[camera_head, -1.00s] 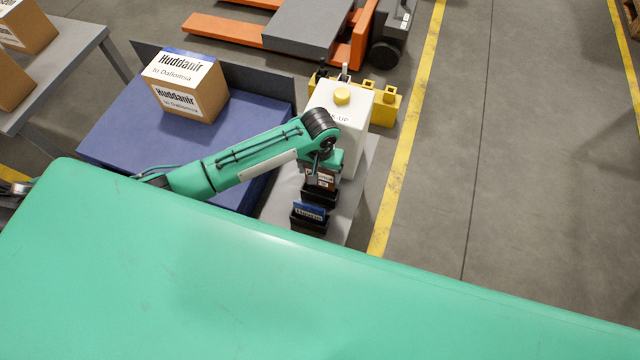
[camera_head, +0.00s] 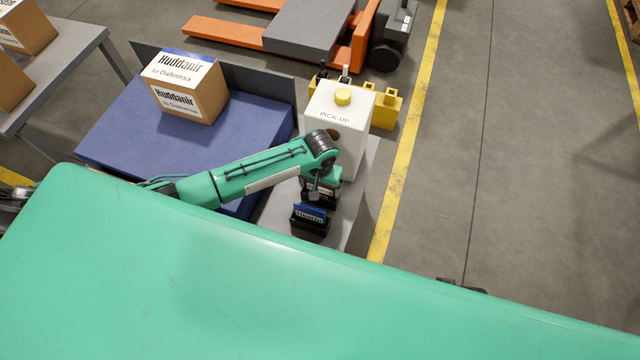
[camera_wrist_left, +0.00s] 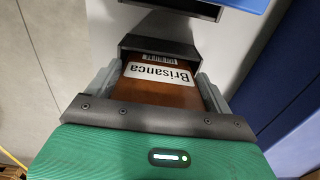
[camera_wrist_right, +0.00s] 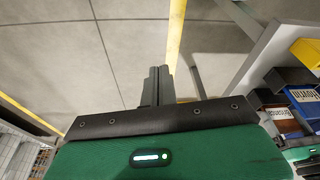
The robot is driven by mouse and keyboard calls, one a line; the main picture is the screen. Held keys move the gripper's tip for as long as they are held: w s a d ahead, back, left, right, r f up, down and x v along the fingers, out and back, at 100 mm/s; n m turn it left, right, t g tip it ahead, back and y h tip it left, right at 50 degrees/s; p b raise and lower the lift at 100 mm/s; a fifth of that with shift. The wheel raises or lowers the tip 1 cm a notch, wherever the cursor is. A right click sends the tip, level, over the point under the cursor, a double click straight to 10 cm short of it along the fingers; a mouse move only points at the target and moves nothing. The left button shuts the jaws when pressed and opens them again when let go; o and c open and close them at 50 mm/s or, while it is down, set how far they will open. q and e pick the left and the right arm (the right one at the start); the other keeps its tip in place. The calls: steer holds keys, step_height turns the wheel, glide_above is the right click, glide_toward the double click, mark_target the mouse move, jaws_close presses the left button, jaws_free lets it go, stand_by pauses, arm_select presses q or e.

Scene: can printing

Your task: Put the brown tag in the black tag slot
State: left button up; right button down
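The brown tag (camera_wrist_left: 155,92), with a white "Brisanca" label, lies between the fingers of my left gripper (camera_wrist_left: 160,88), which is shut on its side edges. The tag's far end meets the black tag slot (camera_wrist_left: 158,47); I cannot tell how deep it sits. In the head view my left gripper (camera_head: 322,188) is low over the black slot (camera_head: 318,202) and hides most of the tag. The right wrist view also shows the brown tag (camera_wrist_right: 284,121) beside the other arm. My right gripper (camera_wrist_right: 157,86) is empty, with its fingers together.
A second black holder with a blue tag (camera_head: 310,213) stands just in front on the grey stand. A blue surface with a cardboard box (camera_head: 188,88) is to the left. Floor on the right is open.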

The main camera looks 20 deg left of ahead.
arm_select(q)
steer(key=shift+o, duration=1.2)
arm_select(e)
steer(key=shift+f, duration=0.1)
arm_select(q)
steer(key=shift+r, duration=0.1)
step_height(320, 180, up, 12)
steer(key=shift+r+p, duration=0.1)
steer(key=shift+p, duration=0.95)
arm_select(e)
steer(key=shift+g, duration=0.3)
steer(key=f, duration=0.4)
steer(key=shift+s+f, duration=0.2)
steer(key=shift+s, duration=0.15)
